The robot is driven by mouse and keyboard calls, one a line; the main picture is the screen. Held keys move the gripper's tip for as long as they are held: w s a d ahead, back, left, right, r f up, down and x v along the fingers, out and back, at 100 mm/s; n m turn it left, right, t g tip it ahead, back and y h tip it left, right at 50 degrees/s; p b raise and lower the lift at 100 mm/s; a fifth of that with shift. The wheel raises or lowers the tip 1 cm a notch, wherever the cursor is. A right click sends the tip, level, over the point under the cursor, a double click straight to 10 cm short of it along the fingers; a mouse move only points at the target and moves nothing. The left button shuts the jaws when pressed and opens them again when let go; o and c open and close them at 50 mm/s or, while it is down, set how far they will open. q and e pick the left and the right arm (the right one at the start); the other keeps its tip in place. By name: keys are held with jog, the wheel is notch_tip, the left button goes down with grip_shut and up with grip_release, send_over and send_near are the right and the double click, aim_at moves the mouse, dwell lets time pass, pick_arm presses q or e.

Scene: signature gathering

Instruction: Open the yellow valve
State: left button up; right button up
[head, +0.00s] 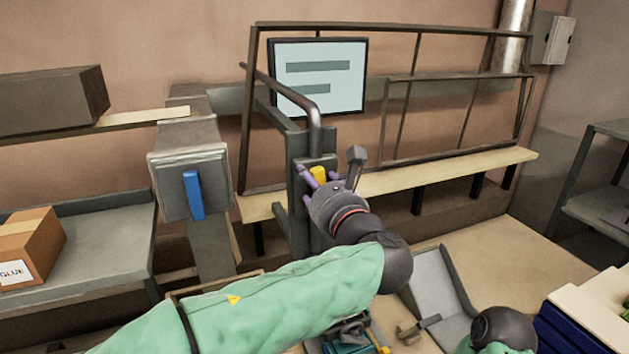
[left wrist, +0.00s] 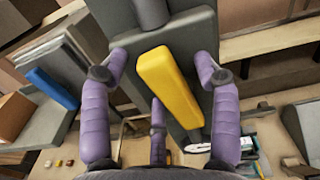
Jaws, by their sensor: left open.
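The yellow valve handle (head: 319,173) sits on a dark grey post with a bent pipe (head: 313,110) above it. In the left wrist view the yellow handle (left wrist: 168,88) is a long block, slightly tilted, on the grey body. My left gripper (head: 314,181) is at the handle. In the left wrist view its purple fingers (left wrist: 162,62) are spread, with the handle between them and visible gaps on both sides. Only a green sleeve and black joint of my right arm show at the bottom right. The right gripper is out of view.
A grey box with a blue lever (head: 193,194) stands left of the post. A grey lever (head: 354,168) is just right of the gripper. A screen (head: 319,75) and metal frame are behind. A cardboard box (head: 27,240) sits on the left shelf.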

pick_arm(q)
jog(key=shift+s, duration=0.1)
jog(key=c, duration=1.1)
jog(key=shift+r+m+p, duration=0.4)
jog(key=shift+m+p, duration=0.2)
jog(key=shift+p, duration=0.5)
jog(key=shift+d+m+p, duration=0.1)
jog(key=shift+m+p, duration=0.2)
jog(key=shift+p, duration=0.1)
jog(key=o, duration=1)
jog(key=shift+o, duration=0.5)
jog(key=shift+d+f, duration=0.2)
jog(key=shift+f, duration=0.05)
